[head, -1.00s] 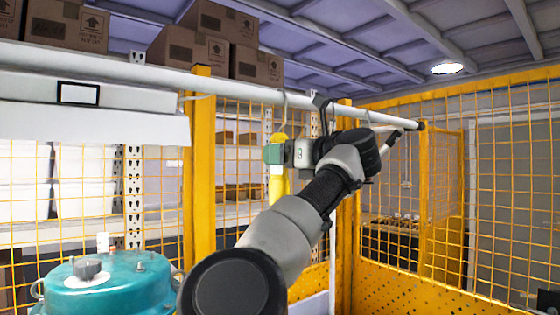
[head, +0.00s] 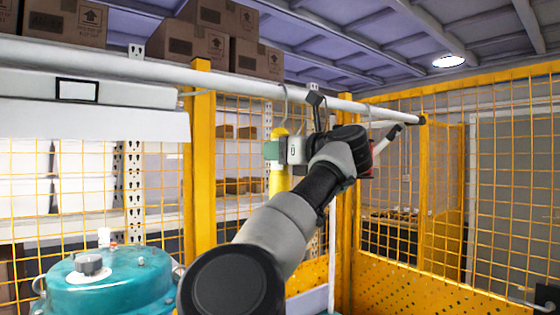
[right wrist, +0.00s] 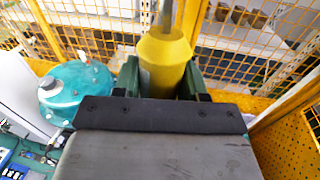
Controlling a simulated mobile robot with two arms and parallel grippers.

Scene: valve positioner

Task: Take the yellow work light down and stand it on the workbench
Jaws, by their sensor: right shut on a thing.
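The yellow work light (head: 278,182) hangs upright below the white overhead rail (head: 230,88). A thin grey hook (head: 285,105) rises from its top to the rail; I cannot tell whether the hook still bears on the rail. My right gripper (head: 272,151) is shut around the light's upper body. In the right wrist view the yellow body (right wrist: 165,62) sits between the two green fingers of the gripper (right wrist: 163,78). The light's lower part is hidden by my arm in the head view. My left gripper is not in view, and I cannot make out the workbench clearly.
A teal rounded machine (head: 108,282) stands at lower left. Yellow posts (head: 202,150) and mesh panels (head: 400,190) stand close around the light. Cardboard boxes (head: 215,45) sit high behind the rail. A white housing (head: 90,122) is at left.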

